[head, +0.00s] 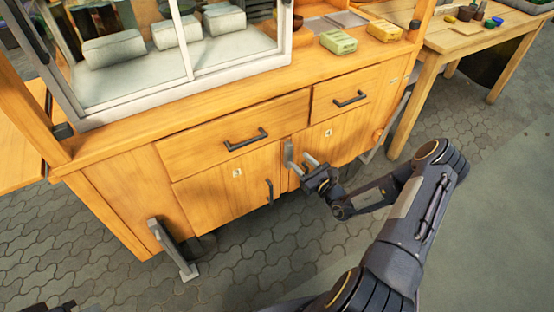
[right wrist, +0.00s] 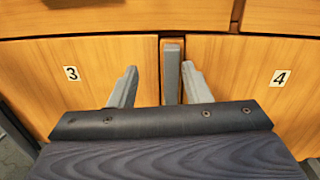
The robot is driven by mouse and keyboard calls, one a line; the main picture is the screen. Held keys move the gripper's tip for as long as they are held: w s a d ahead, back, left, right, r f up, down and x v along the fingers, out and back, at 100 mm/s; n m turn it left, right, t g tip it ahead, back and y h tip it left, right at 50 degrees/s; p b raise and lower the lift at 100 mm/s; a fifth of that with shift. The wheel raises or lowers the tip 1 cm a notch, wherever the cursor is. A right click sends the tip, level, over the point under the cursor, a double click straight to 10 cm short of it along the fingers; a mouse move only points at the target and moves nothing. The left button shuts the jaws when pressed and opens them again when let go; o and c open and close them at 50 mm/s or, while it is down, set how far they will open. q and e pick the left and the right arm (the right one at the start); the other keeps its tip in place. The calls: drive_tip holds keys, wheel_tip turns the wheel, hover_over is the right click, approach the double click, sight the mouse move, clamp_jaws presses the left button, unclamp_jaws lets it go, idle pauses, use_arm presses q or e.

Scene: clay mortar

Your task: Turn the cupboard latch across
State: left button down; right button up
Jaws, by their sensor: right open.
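The cupboard latch (head: 289,153) is a grey upright bar at the seam between door 3 (head: 215,190) and door 4 (head: 345,135). It also shows upright in the right wrist view (right wrist: 173,72). My right gripper (head: 309,161) is open and empty in front of the doors, close to the latch. In the right wrist view the latch appears between the two fingers of my right gripper (right wrist: 160,70), nearer the right finger. I cannot tell whether a finger touches it. My left gripper is not in view.
Two drawers with dark handles (head: 246,139) sit above the doors. Door 3 has a dark upright handle (head: 269,192). Green (head: 338,41) and yellow (head: 383,31) blocks lie on the counter. A wooden table (head: 470,40) stands at right.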

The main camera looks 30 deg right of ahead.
sight(291, 152)
drive_tip(key=shift+m+h, duration=0.8)
drive_tip(key=w+f, duration=0.1)
drive_tip(key=w, duration=0.1)
drive_tip(key=w+f, duration=0.1)
drive_tip(key=w, duration=0.2)
drive_tip(key=w+f+b, duration=0.1)
drive_tip(key=w, duration=0.1)
drive_tip(key=shift+w+d, duration=0.1)
drive_tip(key=shift+w, duration=0.25)
clamp_jaws()
